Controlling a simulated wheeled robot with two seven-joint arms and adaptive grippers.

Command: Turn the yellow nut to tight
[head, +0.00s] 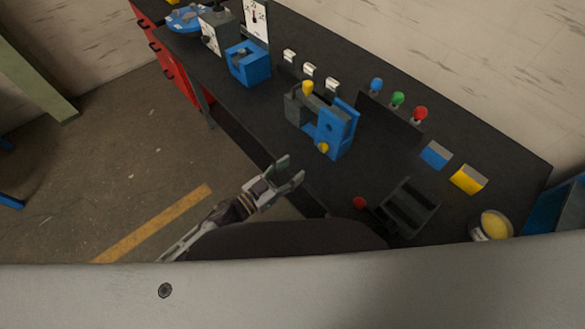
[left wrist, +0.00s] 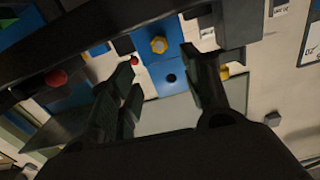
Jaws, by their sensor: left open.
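The yellow nut (head: 322,147) is on the lower front of a blue bracket (head: 337,126) that stands on the dark bench. In the left wrist view the yellow nut (left wrist: 159,45) shows as a hexagonal head on the blue plate, with a dark hole below it. My left gripper (head: 290,169) is open and empty near the bench's front edge, apart from the nut and to its lower left in the head view. In the left wrist view its fingers (left wrist: 160,68) spread on either side of the blue plate. My right gripper is not in view.
A yellow knob (head: 308,88) tops the grey part beside the bracket. A blue block (head: 248,64) stands farther left.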

